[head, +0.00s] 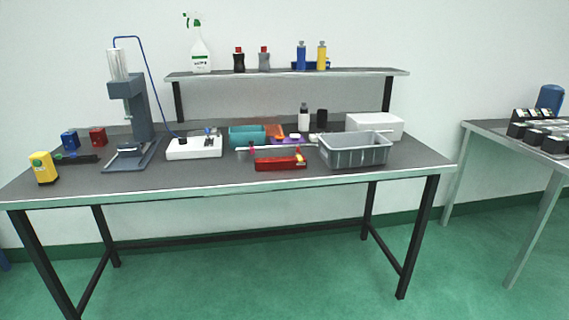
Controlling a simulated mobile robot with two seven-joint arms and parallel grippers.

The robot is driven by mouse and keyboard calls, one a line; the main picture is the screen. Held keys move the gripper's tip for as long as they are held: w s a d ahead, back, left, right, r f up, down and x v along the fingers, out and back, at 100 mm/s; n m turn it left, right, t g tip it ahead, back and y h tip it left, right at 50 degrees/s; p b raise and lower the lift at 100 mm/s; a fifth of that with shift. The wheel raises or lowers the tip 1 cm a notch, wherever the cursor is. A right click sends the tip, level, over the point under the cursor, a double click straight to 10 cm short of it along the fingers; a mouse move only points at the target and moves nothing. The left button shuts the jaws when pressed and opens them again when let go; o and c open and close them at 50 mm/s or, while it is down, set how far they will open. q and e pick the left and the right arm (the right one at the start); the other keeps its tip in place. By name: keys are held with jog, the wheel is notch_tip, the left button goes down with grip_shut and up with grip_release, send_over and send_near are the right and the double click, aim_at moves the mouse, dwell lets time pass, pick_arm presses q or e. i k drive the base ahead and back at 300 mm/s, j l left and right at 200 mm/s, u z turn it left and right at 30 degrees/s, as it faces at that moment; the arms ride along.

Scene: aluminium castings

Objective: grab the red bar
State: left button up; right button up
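A long red piece (280,164) lies near the front edge of the workbench (215,180), right of its middle. It is low and bar-like, and it is the only long red thing that I can make out. A thin light rod with red ends seems to run just above or behind it, and a small yellow piece shows at its right end. I cannot tell whether these are joined to it. Neither of my grippers is in view.
A grey crate (355,157) stands close on the right of the red piece. A teal bin (247,136) and an orange bin (274,131) are behind it. A white box (194,148) and a grey press (130,125) stand left. The front edge between the press and red piece is clear.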

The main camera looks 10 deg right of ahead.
aim_at(275, 162)
jog(key=i+l+z, duration=0.3)
jog(key=i+l, duration=0.75)
jog(key=l, duration=0.15)
